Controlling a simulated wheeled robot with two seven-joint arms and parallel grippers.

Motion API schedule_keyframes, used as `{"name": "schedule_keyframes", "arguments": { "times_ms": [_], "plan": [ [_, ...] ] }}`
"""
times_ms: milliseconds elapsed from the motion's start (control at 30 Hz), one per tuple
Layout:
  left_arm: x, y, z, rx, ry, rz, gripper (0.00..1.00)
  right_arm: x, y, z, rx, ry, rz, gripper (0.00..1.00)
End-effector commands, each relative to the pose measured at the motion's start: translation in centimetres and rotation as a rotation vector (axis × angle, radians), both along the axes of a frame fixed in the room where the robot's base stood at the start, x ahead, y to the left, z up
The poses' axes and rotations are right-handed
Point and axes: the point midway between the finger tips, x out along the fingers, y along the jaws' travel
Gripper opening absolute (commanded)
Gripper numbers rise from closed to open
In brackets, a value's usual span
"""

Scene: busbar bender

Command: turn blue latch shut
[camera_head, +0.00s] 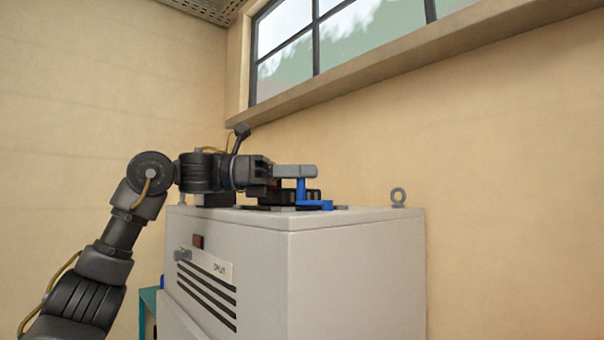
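The blue latch (302,192) stands on top of a grey machine cabinet (350,265), near its front edge. It has an upright part and a short blue foot that reaches to the right. My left arm comes in from the left, and my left gripper (297,172) is level above the cabinet top. Its grey finger lies across the upper end of the blue latch and seems to touch it. The second finger is hidden, so I cannot tell whether the gripper is open or shut. My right gripper is not in view.
A lifting eye (398,196) stands at the cabinet's right rear corner. A dark block lies behind the latch on the top. A window sill (400,58) juts from the wall above. The air right of the latch is clear.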

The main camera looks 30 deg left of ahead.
Motion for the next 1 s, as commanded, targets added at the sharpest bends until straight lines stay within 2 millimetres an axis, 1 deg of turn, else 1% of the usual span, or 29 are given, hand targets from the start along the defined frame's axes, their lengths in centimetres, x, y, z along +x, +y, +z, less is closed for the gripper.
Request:
{"name": "schedule_keyframes", "arguments": {
  "times_ms": [33,67,100,367,467,567,800,1000],
  "plan": [
    [0.0,0.0,0.0,0.000,0.000,0.000,0.27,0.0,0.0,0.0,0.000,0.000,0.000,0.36],
    [0.0,0.0,0.0,0.001,0.001,0.000,0.31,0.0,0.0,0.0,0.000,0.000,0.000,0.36],
    [0.0,0.0,0.0,0.001,0.001,0.000,0.33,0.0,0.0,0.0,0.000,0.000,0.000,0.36],
    [0.0,0.1,-0.1,0.002,0.003,0.001,0.33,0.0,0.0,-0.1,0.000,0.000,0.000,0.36],
    [-0.3,0.8,-0.2,0.001,0.003,0.003,0.33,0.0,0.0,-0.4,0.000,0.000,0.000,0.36],
    [-0.9,2.3,-0.3,-0.001,0.003,0.005,0.33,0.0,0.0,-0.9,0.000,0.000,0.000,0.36],
    [-3.0,6.7,-0.1,-0.001,0.002,0.005,0.33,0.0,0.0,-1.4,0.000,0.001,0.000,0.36],
    [-4.1,9.1,0.0,0.001,0.003,0.003,0.33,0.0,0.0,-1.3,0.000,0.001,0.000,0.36]
  ]
}}
